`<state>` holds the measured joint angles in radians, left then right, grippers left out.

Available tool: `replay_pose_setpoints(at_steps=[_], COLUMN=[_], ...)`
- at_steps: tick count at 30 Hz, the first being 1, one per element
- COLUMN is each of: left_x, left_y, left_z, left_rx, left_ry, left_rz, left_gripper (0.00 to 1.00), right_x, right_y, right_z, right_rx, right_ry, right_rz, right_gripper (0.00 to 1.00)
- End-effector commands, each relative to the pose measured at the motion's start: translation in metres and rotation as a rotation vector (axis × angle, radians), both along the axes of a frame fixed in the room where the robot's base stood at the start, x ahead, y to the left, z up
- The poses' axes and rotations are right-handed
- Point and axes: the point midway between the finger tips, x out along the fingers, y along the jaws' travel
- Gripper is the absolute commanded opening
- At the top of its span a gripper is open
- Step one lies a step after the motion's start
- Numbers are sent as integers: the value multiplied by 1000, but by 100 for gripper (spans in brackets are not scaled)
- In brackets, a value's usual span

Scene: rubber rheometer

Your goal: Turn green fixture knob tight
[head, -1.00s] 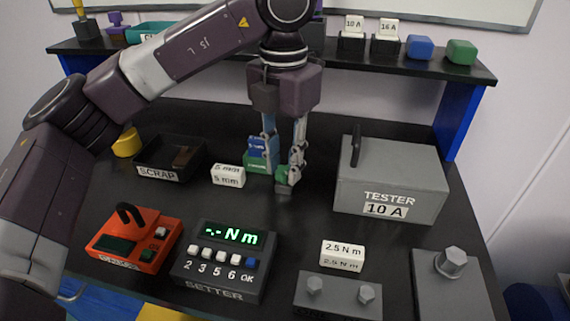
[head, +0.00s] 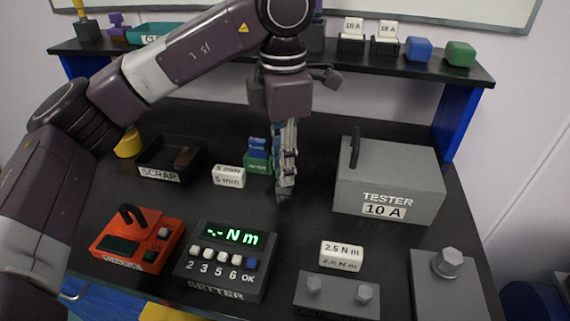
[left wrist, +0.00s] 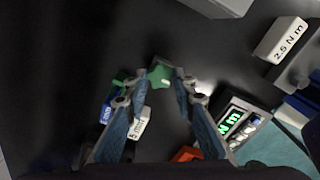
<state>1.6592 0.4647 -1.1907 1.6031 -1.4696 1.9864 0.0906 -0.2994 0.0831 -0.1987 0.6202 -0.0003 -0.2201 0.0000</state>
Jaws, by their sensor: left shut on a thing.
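The green fixture (head: 257,168) stands mid-table with a blue block (head: 258,147) on it. My left gripper (head: 284,192) points down just right of the fixture, its fingers lined up one behind the other in the head view. In the left wrist view, the green knob (left wrist: 159,76) sits between the fingertips, and my left gripper (left wrist: 161,80) is shut on it. The fingers hide the knob in the head view. A small part of the green fixture shows beside the left finger in the left wrist view. My right gripper is not in view.
A white "5 mm" label block (head: 228,176) stands left of the fixture. The grey tester (head: 390,178) is to the right, the scrap tray (head: 158,174) to the left. The setter (head: 222,270) and orange device (head: 137,240) are in front. The table between gripper and tester is clear.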

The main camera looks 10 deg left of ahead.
Motion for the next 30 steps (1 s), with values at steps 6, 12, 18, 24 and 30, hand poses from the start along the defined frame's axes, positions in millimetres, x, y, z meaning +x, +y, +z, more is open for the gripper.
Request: replay_pose_setpoints(at_steps=[6,12,18,24,30], left_x=[0,0,1,1,1], left_y=[0,0,0,0,0], left_z=[0,0,1,1,1], left_rx=[0,0,-1,-1,-1], left_ry=[-1,-1,-1,-1,-1], left_rz=[-113,-114,-220,-440,-516], left_gripper=[0,0,0,0,0], right_x=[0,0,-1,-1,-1], right_y=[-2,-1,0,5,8], right_z=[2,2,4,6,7], right_rx=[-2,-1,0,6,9], right_ry=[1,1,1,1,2], right_rz=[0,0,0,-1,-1], right_gripper=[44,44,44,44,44])
